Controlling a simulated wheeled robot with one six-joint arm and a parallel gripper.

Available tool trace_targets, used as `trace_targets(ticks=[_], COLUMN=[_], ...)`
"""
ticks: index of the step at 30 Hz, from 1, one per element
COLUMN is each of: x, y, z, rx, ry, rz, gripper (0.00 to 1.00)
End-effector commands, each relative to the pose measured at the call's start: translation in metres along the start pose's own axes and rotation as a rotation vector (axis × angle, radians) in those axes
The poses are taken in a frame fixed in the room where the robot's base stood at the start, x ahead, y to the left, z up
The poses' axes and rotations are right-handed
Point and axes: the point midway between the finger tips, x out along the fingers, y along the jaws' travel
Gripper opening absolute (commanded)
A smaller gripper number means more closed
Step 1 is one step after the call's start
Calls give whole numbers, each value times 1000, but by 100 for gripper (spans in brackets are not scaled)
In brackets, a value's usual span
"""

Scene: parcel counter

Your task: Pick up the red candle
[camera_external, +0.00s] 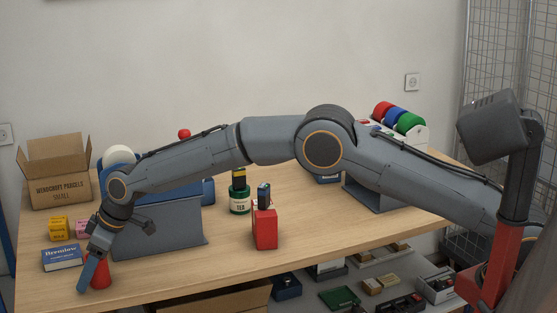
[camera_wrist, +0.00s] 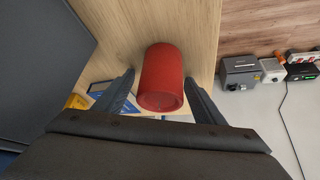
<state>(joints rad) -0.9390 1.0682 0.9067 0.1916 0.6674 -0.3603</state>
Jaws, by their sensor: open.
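The red candle (camera_wrist: 162,72) is a plain red cylinder near the table's edge in the wrist view. It sits between the two fingers of my gripper (camera_wrist: 160,95), which are open, with a gap on both sides. In the external view the red candle (camera_external: 101,272) shows at the front left of the table, partly hidden behind my gripper (camera_external: 90,272). My gripper reaches down beside it. I cannot tell from that view how far down the fingers reach.
A grey angled stand (camera_external: 160,239) is close right of the candle. The table edge is close.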

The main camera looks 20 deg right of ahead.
Motion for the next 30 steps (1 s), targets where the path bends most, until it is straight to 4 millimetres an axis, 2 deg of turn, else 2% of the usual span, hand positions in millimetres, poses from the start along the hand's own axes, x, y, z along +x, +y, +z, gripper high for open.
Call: trace_targets(ticks=[2, 10, 22, 26, 30], x=[0, 0, -8, -20, -45], y=[0, 0, 0, 0, 1], z=[0, 0, -5, -13, -28], rx=[0, 0, 0, 0, 0], ry=[0, 0, 3, 4, 7], rz=[0, 0, 1, 0, 1], gripper=[60, 16, 15, 15, 15])
